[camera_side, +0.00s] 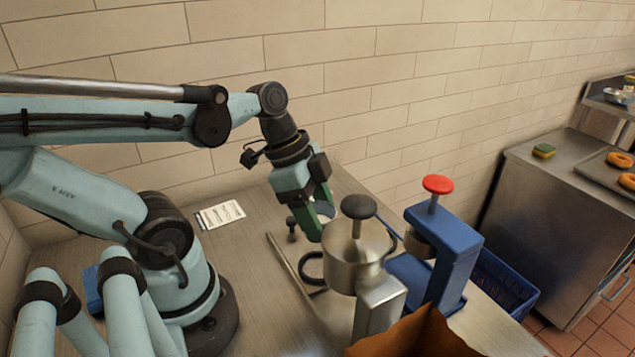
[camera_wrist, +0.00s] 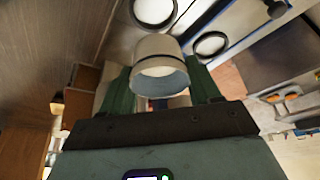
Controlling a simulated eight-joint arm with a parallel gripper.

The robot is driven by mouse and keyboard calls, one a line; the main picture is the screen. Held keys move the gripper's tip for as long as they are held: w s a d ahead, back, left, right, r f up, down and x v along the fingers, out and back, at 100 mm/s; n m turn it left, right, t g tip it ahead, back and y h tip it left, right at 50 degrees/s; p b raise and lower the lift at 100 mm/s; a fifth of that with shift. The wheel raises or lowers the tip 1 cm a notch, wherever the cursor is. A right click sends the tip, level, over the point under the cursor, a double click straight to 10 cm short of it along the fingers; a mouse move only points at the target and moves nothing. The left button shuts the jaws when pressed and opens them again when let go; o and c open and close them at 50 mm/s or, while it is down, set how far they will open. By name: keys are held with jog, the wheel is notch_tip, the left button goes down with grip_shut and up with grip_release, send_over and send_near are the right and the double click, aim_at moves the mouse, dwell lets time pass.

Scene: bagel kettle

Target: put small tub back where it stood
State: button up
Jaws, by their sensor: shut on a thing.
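The small tub (camera_wrist: 160,68) is a pale, round cup with a light blue inside. It sits between the two green fingers of my gripper (camera_wrist: 165,90) in the wrist view. In the side view my gripper (camera_side: 318,212) is shut on it behind the metal pot, and only part of the tub's pale rim (camera_side: 325,211) shows. The tub's underside and the surface directly beneath it are hidden in the side view, so I cannot tell whether it touches anything.
A metal pot with a black knob (camera_side: 357,250) stands close in front of my gripper. A blue press with a red knob (camera_side: 440,245) is to its right.

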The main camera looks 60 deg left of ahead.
jog(key=shift+a+r, duration=0.1)
jog(key=shift+r, duration=0.35)
jog(key=a+f+n+y, duration=0.1)
jog(key=a+f+n, duration=0.1)
jog(key=a, duration=0.4)
jog(key=w+a+f+n+y, duration=0.1)
jog(key=a+f+n, duration=0.1)
jog(key=a+n, duration=0.2)
jog(key=a+f+n+t+y, duration=0.1)
jog(key=a+f+n, duration=0.1)
jog(key=a, duration=0.8)
jog(key=shift+w+a+f+n, duration=0.2)
jog(key=shift+w+f+n, duration=0.1)
jog(key=shift+f+n, duration=0.15)
jog(key=shift+a+f, duration=0.35)
jog(key=shift+f, duration=1.85)
jog(key=shift+f, duration=0.1)
jog(key=o, duration=1.2)
jog(key=shift+c, duration=0.2)
